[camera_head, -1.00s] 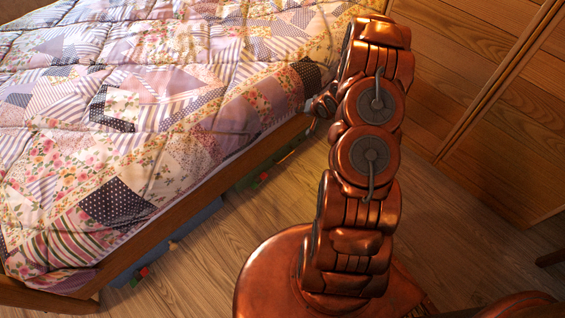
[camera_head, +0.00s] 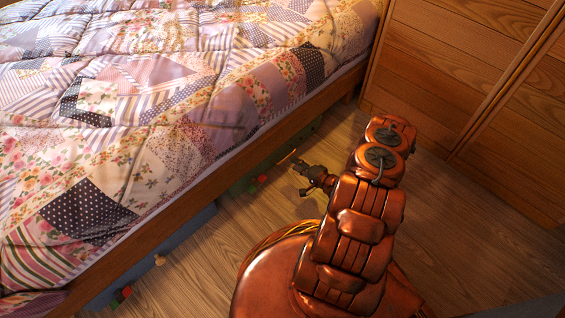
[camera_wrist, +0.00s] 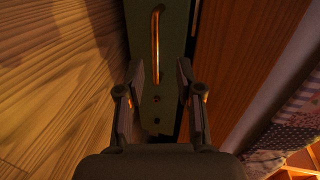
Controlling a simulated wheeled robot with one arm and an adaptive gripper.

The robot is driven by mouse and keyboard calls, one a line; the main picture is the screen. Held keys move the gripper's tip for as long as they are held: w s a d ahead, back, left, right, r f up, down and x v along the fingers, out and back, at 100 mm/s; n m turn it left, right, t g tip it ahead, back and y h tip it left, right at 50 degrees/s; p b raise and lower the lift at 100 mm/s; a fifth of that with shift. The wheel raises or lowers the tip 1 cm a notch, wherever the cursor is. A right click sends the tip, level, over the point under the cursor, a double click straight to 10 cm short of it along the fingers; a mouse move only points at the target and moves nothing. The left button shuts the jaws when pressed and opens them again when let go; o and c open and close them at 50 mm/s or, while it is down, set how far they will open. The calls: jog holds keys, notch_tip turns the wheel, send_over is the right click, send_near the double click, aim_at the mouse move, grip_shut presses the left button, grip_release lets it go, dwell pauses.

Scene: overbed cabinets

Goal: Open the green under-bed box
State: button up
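The green under-bed box (camera_head: 240,184) shows as a dark strip beneath the bed's side rail in the head view. In the wrist view its green front (camera_wrist: 170,95) runs down the middle, with an upright brass bar handle (camera_wrist: 156,45) and two small dark holes below. My gripper (camera_head: 301,176) is low over the floor beside the bed, pointing toward the box. In the wrist view my gripper (camera_wrist: 159,75) is open and empty. Its fingers lie on either side of the green front in the picture, and the handle is ahead of the tips, not between them.
A blue box (camera_head: 180,245) is under the bed, left of the green one. Small coloured items (camera_head: 122,294) are by the boxes. The bed rail (camera_head: 230,185) runs above. A wooden cabinet (camera_head: 470,80) stands at right. The floor (camera_head: 215,255) beside the bed is mostly clear.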

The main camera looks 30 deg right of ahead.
aim_at(284, 159)
jog(key=shift+s+a+f+m, duration=0.2)
jog(key=shift+a+f+m, duration=0.1)
jog(key=shift+f, duration=0.25)
jog(key=b+x, duration=0.3)
jog(key=x, duration=0.3)
jog(key=shift+w, duration=0.4)
jog(key=shift+w+a, duration=0.2)
jog(key=shift+w, duration=0.2)
grip_shut()
